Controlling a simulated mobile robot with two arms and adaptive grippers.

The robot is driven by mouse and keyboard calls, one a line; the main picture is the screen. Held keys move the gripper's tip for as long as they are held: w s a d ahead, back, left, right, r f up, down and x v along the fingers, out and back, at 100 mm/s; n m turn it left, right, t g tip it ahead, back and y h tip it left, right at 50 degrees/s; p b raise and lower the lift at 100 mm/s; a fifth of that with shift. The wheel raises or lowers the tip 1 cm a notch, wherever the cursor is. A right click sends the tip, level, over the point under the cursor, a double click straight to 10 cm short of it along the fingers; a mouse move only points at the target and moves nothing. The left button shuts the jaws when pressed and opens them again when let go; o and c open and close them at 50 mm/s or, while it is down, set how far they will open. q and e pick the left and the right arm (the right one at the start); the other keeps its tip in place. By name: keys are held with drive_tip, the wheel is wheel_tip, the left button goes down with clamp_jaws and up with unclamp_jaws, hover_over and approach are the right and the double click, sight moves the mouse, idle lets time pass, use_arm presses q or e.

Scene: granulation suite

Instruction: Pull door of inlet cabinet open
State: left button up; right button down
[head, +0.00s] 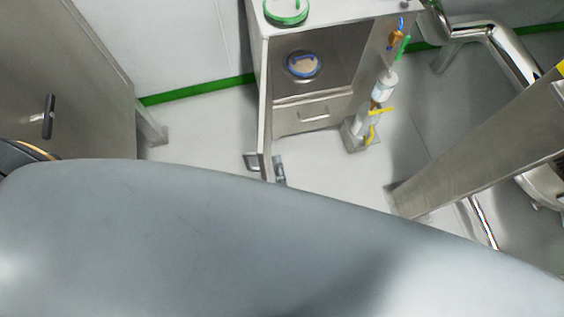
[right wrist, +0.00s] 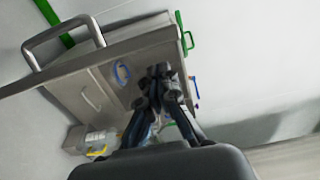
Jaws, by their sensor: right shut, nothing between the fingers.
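The inlet cabinet (head: 312,119) is a grey metal box, and its door (head: 264,95) stands open, seen nearly edge-on in the head view. The door's bar handle (head: 251,161) is on the outer, left side. My right gripper (head: 280,170) shows only in part, just right of the door's free edge, on its inner side. In the right wrist view, my right gripper (right wrist: 158,76) is shut and empty, with the door (right wrist: 75,73) and its handle (right wrist: 62,38) beyond it to the left. My left gripper is not in view.
Inside the cabinet is a blue-rimmed round item (head: 304,65) above a drawer (head: 307,115). A green-ringed item (head: 286,10) is on top. Bottles (head: 384,85) hang or stand at its right. A grey cabinet (head: 75,75) stands left; steel pipes (head: 490,40) are right. My own arm hides the foreground.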

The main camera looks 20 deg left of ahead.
drive_tip(key=v, duration=1.2)
drive_tip(key=shift+d, duration=0.1)
